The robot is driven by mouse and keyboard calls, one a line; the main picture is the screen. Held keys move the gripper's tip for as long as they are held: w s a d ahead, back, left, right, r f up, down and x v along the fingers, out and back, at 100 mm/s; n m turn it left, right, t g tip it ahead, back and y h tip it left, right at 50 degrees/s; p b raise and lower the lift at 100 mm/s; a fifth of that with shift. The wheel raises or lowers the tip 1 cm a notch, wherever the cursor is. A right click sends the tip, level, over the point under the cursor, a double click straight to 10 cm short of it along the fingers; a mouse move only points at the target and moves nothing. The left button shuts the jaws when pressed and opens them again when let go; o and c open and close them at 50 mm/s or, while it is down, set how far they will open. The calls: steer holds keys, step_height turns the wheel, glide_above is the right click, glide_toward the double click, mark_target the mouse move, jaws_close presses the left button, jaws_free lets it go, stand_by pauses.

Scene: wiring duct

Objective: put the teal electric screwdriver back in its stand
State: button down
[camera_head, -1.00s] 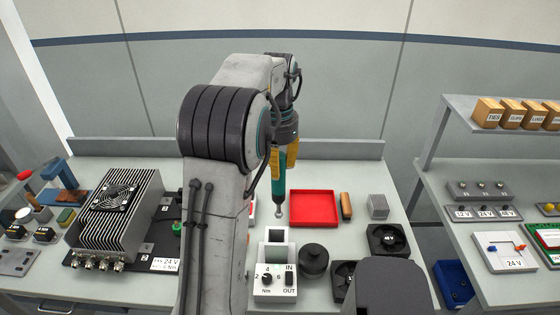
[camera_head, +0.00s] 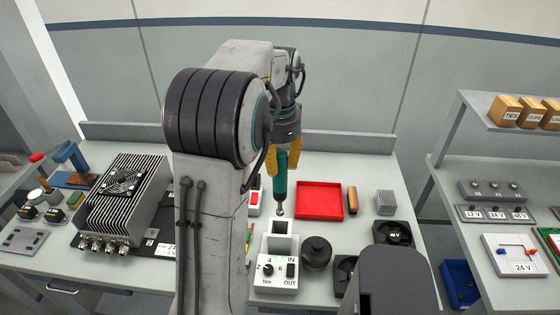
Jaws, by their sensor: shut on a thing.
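The teal electric screwdriver (camera_head: 280,188) hangs upright, its silver tip pointing down. My gripper (camera_head: 282,162), with yellow fingers, is shut on its upper body. The stand (camera_head: 282,238) is a light square socket with a dark opening, behind a white control box (camera_head: 277,277) with a knob and the marks IN and OUT. In the picture the tip shows just above the socket's back rim. I cannot tell whether it is over the opening or behind it. My arm covers the area to the left.
A red tray (camera_head: 320,201) lies behind and right of the stand. A black round part (camera_head: 317,252) stands close at its right, with black fans (camera_head: 392,232) further right. A finned grey unit (camera_head: 123,195) is at the left. A shelf rack stands at the right.

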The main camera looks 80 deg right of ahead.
steer(key=b, duration=0.3)
glide_above(280, 211)
steer(key=shift+d+f, duration=0.15)
steer(key=shift+f, duration=0.95)
steer(key=shift+d+f, duration=0.15)
steer(key=shift+f, duration=0.9)
steer(key=shift+f, duration=0.25)
steer(key=shift+w+f+b, duration=0.1)
steer(key=shift+f+b, duration=4.65)
steer(key=shift+f, duration=1)
steer(key=c, duration=0.9)
jaws_free()
steer(key=shift+r, duration=0.1)
step_height(280, 211, up, 12)
steer(key=shift+a+f, duration=0.1)
